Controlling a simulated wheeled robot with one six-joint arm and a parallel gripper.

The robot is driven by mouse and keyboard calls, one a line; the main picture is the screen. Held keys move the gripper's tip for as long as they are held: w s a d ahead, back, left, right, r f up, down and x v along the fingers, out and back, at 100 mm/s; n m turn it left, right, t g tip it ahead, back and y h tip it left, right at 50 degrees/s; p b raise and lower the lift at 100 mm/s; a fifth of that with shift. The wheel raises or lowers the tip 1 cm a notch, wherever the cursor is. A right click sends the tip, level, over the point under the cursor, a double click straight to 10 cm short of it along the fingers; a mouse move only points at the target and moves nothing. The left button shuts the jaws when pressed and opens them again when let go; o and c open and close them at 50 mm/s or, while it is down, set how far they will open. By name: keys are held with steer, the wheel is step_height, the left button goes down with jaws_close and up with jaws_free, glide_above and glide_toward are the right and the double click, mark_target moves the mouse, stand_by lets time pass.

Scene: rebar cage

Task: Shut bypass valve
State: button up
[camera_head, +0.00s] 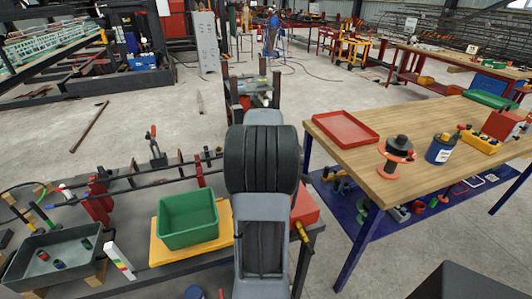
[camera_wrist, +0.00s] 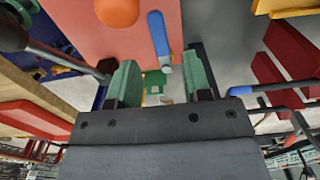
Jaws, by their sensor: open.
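In the wrist view, my gripper (camera_wrist: 158,85) is open, with its two green fingertips apart and nothing held between them. A blue lever handle (camera_wrist: 158,36) with a grey end lies against a red panel (camera_wrist: 190,20), just beyond the fingertips and roughly in line with the gap. I see no label, so I cannot tell whether this lever is the bypass valve. A round orange knob (camera_wrist: 117,9) is on the same panel, left of the blue lever. In the head view, my arm hides the gripper and most of the red box (camera_head: 306,206) beside it.
A dark knob (camera_wrist: 12,34) on a grey rod reaches close to the left finger. In the head view, a green bin (camera_head: 187,220) stands on a yellow board, left of my arm. A wooden table (camera_head: 400,160) with a red tray (camera_head: 347,128) stands to the right.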

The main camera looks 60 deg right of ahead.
step_height(320, 180, up, 9)
stand_by(0.3)
steer(key=shift+f, duration=0.1)
stand_by(0.5)
